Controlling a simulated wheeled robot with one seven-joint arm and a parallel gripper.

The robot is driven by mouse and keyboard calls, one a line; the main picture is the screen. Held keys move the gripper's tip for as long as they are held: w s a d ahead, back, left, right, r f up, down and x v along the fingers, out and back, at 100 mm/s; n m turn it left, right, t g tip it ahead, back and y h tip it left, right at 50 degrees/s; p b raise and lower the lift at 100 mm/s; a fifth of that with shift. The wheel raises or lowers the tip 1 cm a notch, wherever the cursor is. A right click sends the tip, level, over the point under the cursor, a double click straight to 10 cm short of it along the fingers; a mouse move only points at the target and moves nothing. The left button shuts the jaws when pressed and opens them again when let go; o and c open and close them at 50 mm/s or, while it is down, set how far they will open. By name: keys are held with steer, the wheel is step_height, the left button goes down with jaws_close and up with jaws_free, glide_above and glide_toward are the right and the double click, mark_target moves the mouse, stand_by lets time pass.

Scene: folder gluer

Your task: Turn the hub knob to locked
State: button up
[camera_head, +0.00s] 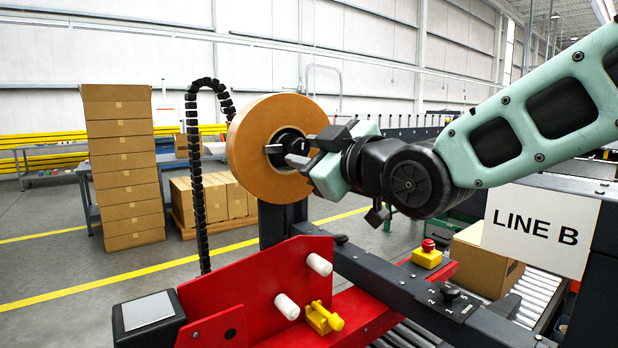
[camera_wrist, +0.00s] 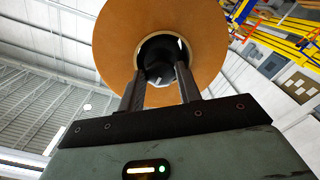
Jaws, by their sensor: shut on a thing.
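The hub knob (camera_wrist: 160,62) is a dark piece at the centre of a large brown tape roll (camera_head: 250,150), which stands upright on a dark post. My gripper (camera_head: 286,153) reaches in from the right with its fingers at the roll's centre. In the wrist view my gripper (camera_wrist: 160,82) has its two fingers on either side of the dark hub, shut on the knob. The fingers hide part of the knob, and no locked or unlocked mark can be read. The roll also fills the upper middle of the wrist view (camera_wrist: 115,45).
Below the roll is a red machine frame (camera_head: 240,300) with white rollers (camera_head: 287,306) and a yellow clamp (camera_head: 323,318). A red button on a yellow box (camera_head: 427,254) and a LINE B sign (camera_head: 541,228) stand right. Stacked cartons (camera_head: 123,165) stand at left behind.

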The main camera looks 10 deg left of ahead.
steer(key=shift+n+b, duration=0.6)
steer(key=shift+b, duration=0.05)
steer(key=o, duration=1)
steer(key=b+v, duration=0.1)
steer(key=v, duration=1.6)
steer(key=shift+d+b, duration=0.15)
steer(key=shift+b, duration=0.2)
